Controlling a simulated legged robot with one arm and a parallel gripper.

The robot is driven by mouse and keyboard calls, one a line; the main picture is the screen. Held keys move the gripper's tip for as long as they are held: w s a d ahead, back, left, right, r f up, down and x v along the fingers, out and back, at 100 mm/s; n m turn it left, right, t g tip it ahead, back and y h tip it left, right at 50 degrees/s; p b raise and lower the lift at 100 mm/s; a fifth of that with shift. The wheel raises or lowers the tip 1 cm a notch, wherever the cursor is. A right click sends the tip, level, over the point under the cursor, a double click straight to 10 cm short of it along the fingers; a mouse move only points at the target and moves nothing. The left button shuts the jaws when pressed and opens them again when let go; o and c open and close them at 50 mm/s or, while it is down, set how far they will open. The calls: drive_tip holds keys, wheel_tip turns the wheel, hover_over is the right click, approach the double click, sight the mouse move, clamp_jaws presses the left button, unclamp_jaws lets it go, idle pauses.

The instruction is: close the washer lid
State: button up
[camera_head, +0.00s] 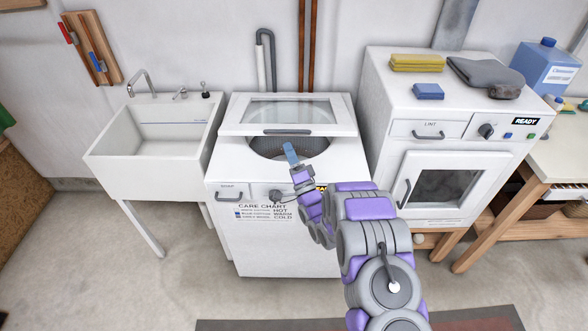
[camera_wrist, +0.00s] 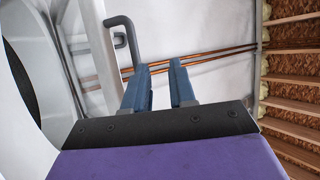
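The white washer (camera_head: 270,220) stands in the middle of the head view. Its lid (camera_head: 235,118), a white frame with a glass panel, is raised at a tilt, and the drum opening (camera_head: 268,149) shows below it. A dark grey handle (camera_head: 287,132) runs along the lid's front edge. My gripper (camera_head: 290,152) is in front of the opening, just below the handle. In the wrist view, the two blue fingers (camera_wrist: 160,75) are apart with nothing between them. The handle (camera_wrist: 132,45) is just left of the finger tips; contact cannot be told.
A white sink (camera_head: 150,145) stands left of the washer. Floor in front of the washer is mostly clear.

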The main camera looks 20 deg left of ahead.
drive_tip(key=s+d+b, duration=0.2)
drive_tip(key=s+b, duration=0.1)
drive_tip(key=s, duration=0.3)
drive_tip(key=shift+s+d+r, duration=0.25)
drive_tip(key=shift+d+r, duration=0.05)
drive_tip(key=shift+r, duration=0.05)
drive_tip(key=shift+c, duration=0.2)
